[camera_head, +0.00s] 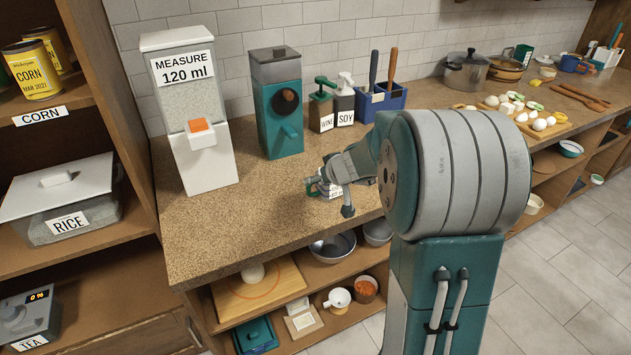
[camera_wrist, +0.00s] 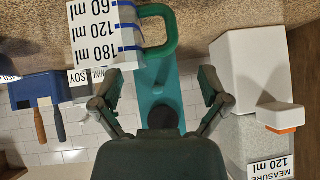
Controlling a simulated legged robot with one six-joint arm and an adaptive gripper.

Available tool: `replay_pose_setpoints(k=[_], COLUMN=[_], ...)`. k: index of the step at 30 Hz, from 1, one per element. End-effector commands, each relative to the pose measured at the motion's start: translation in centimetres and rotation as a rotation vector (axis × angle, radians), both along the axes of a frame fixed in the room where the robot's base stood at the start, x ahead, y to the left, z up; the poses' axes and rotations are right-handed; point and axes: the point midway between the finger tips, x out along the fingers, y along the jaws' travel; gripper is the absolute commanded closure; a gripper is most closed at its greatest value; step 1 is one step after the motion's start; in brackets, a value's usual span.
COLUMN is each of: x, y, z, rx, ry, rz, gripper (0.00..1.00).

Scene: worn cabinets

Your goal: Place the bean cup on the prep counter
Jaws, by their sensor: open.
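The bean cup (camera_wrist: 104,38) is white with 60, 120 and 180 ml marks, blue lines and a green handle. It stands upright on the prep counter (camera_head: 228,228), near its front. In the head view the cup (camera_head: 334,192) is partly hidden by my gripper (camera_head: 329,198). In the wrist view, which is upside down, my gripper (camera_wrist: 162,88) has its fingers spread apart with nothing between them. The cup lies beyond the fingertips, toward the upper left. I cannot tell whether a finger touches it.
A white measure dispenser (camera_head: 191,110) and a teal dispenser (camera_head: 277,102) stand at the back of the counter. Wine and soy bottles (camera_head: 322,105) and a blue utensil holder (camera_head: 381,100) are beside them. Food and pots are farther right. Counter at front left is clear.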

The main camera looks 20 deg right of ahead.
Motion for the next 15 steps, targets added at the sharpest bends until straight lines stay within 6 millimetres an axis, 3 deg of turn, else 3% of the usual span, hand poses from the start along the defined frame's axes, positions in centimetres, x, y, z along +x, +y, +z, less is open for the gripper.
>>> replay_pose_setpoints(k=[9,15], x=[-4.3,-5.6], y=[-0.9,-1.1], z=[4.3,5.6], rx=[-0.002,0.001], ry=[-0.003,0.0], rz=[-0.002,-0.002], gripper=[0.05,0.05])
